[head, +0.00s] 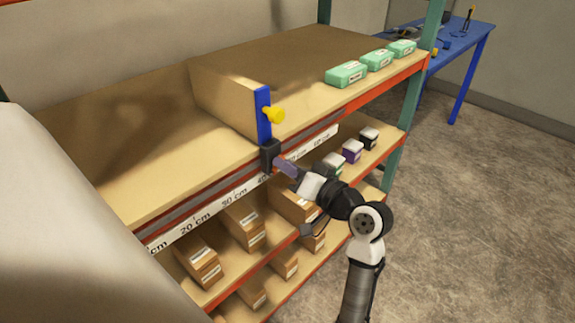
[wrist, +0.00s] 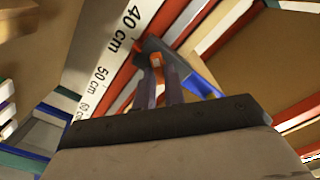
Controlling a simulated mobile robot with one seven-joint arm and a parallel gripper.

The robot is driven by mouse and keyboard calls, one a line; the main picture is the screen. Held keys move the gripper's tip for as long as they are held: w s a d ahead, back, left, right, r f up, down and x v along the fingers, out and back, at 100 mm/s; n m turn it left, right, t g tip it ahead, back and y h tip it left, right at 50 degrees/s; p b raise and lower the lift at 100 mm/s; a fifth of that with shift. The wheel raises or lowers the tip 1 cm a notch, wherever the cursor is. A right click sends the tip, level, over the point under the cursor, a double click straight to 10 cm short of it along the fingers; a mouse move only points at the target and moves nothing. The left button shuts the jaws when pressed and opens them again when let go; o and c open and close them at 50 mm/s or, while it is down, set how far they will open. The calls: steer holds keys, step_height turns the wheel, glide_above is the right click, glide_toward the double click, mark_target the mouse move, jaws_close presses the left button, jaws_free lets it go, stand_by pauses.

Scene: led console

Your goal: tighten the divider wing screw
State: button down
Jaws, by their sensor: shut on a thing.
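The divider (head: 225,97) is a tan board standing upright on the top shelf, with a blue front edge (head: 263,112) and a yellow knob (head: 274,114). A dark clamp block (head: 268,154) sits below the blue edge at the shelf's front rail. My gripper (head: 279,163) reaches this block from the front right. In the wrist view, my gripper (wrist: 157,70) has its two fingers shut on the small orange wing screw (wrist: 156,60) at the clamp. The fingers cover part of the screw, and in the head view it is mostly hidden.
A white ruler strip (head: 205,213) with centimetre marks runs along the shelf front; the clamp is near 40 cm. Green boxes (head: 346,74) stand at the right of the top shelf. Brown cartons (head: 197,265) fill lower shelves. A blue table (head: 455,45) stands behind at right.

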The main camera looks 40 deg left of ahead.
steer(key=shift+r, duration=0.1)
steer(key=m+p, duration=0.6)
steer(key=p, duration=0.1)
steer(key=m+p, duration=0.3)
steer(key=m, duration=0.1)
steer(key=shift+w+f, duration=0.1)
steer(key=shift+f, duration=0.2)
steer(key=shift+m, duration=0.3)
steer(key=c, duration=1.5)
jaws_free()
steer(key=shift+o, duration=0.2)
steer(key=s+d+b, duration=0.1)
steer(key=d+b, duration=0.3)
steer(key=d, duration=1)
